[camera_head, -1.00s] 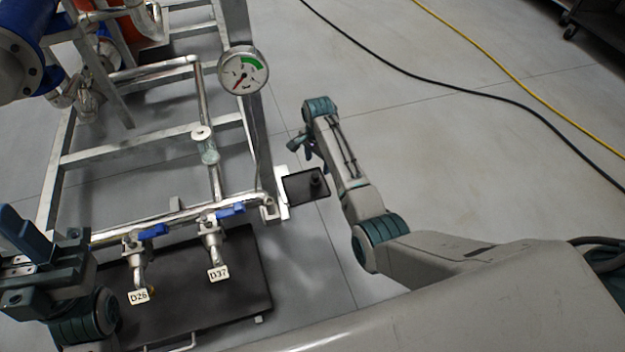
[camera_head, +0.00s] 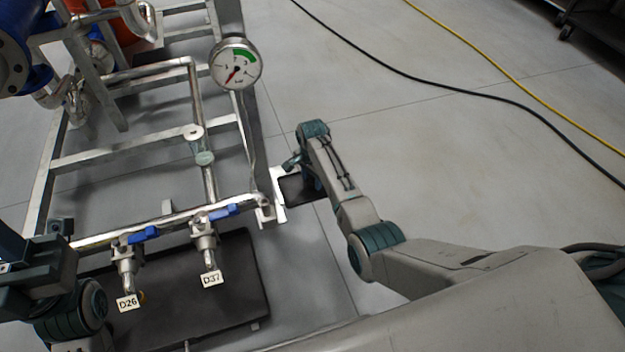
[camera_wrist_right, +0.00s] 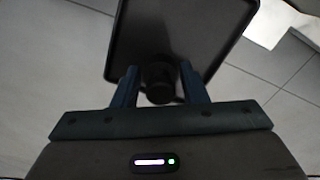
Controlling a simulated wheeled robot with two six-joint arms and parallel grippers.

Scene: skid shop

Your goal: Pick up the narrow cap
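The narrow cap (camera_wrist_right: 158,82) is a short, dark round piece standing on a black tray (camera_wrist_right: 165,30) in the right wrist view. It lies between the two blue fingers of my right gripper (camera_wrist_right: 158,74), which is open, with a small gap on each side. In the head view my right gripper (camera_head: 300,170) is over the tray (camera_head: 297,193) and hides the cap. My left gripper (camera_head: 18,245) is at the left edge of the head view, partly cut off; its opening cannot be made out.
A metal pipe skid with a pressure gauge (camera_head: 236,64), blue-handled valves and tags D26 (camera_head: 127,303) and D37 (camera_head: 211,279) stands left of the tray.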

